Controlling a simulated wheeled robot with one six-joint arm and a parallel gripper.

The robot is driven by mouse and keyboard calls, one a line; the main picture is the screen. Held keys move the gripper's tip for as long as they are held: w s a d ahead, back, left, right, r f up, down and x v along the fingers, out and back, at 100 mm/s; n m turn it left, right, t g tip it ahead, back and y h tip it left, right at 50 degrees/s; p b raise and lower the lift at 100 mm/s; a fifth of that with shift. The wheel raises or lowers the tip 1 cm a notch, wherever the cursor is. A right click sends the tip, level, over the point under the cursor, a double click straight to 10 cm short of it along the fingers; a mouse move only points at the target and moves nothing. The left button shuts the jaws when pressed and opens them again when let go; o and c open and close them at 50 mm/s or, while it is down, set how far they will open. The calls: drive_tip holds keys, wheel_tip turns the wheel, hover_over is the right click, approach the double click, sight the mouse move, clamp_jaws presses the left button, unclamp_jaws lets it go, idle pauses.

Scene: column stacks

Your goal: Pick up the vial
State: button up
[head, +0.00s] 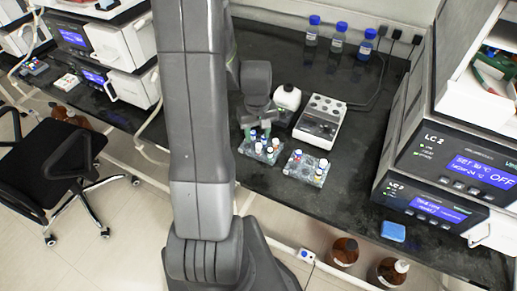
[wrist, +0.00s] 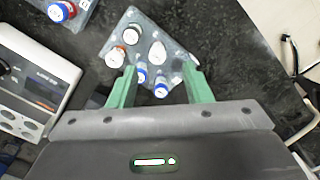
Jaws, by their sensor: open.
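Several small vials stand in a clear rack (head: 246,149), with white, blue and other caps. My gripper (head: 257,130) is over this rack in the head view. In the wrist view, the green fingers of my gripper (wrist: 159,70) are spread apart with nothing held. Two blue-capped vials, one (wrist: 161,90) and another (wrist: 142,75), show between the fingers. White-capped vials, such as one (wrist: 157,54), stand farther out on the rack. The frames do not tell which vial is meant. My arm hides part of the bench in the head view.
A second rack (head: 300,174) with several vials stands just right of the first. A white device (head: 326,126) with a top of round wells stands behind them. Blue-capped bottles (head: 338,38) are at the back. Instruments (head: 455,150) fill the right end. Dark bench is clear right of the second rack.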

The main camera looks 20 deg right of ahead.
sight(259, 145)
drive_tip(key=shift+d+f, duration=0.2)
drive_tip(key=shift+f, duration=2.2)
clamp_jaws()
drive_tip(key=shift+r, duration=0.1)
wheel_tip(259, 145, up, 10)
drive_tip(key=c, duration=1)
unclamp_jaws()
